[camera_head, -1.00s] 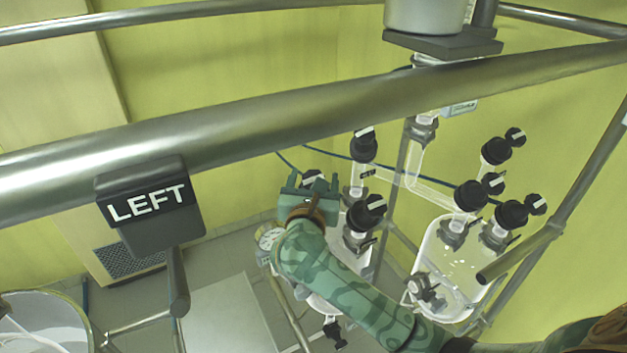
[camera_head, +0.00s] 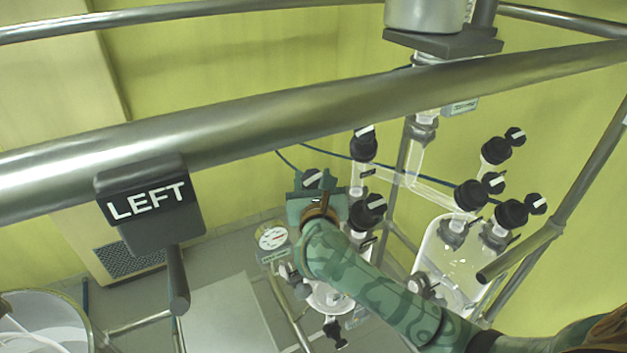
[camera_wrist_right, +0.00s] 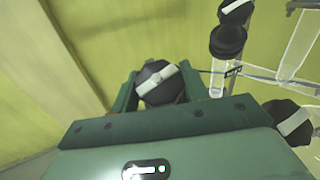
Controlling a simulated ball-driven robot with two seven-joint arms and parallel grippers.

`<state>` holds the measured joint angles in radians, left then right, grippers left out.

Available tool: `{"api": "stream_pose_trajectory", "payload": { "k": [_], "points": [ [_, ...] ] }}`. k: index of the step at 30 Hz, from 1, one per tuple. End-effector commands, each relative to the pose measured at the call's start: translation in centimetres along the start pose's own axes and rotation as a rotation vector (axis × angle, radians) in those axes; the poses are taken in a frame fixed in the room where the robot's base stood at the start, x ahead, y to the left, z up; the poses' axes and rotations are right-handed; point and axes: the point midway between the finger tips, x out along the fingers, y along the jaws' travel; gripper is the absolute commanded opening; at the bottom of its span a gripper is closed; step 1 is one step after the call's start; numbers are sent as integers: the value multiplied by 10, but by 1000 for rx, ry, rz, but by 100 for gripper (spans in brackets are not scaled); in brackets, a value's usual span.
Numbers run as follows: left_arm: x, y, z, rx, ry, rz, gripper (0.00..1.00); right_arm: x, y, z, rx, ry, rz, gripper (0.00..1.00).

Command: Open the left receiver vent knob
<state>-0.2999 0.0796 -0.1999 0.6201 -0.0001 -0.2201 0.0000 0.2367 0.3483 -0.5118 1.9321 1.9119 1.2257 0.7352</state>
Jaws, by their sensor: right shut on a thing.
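A black knob with a white pointer bar (camera_head: 312,179) sits at the top of the left glass receiver, and it also shows in the right wrist view (camera_wrist_right: 160,83). My right gripper (camera_head: 313,184) reaches in from the lower right and is shut on this knob, with one finger on each side. The white bar lies at a slant between the fingers in the wrist view (camera_wrist_right: 157,88). The left receiver vessel (camera_head: 325,296) is mostly hidden behind my right arm. My left gripper is not in view.
Another black knob (camera_head: 370,208) stands close to the right of my gripper, and a taller one (camera_head: 363,146) is behind it. The right receiver (camera_head: 455,260) carries several more knobs. A steel rail (camera_head: 270,115) with a LEFT sign (camera_head: 150,203) crosses in front. A gauge (camera_head: 272,236) is at left.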

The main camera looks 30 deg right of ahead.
Motion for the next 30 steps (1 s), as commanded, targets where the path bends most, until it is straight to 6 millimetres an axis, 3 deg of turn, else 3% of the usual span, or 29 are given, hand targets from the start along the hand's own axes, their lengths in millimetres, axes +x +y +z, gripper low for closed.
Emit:
{"api": "stream_pose_trajectory", "payload": {
  "k": [30],
  "points": [
    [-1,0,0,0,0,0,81,2,-2,3,-482,-5,791,22]
  ]
}}
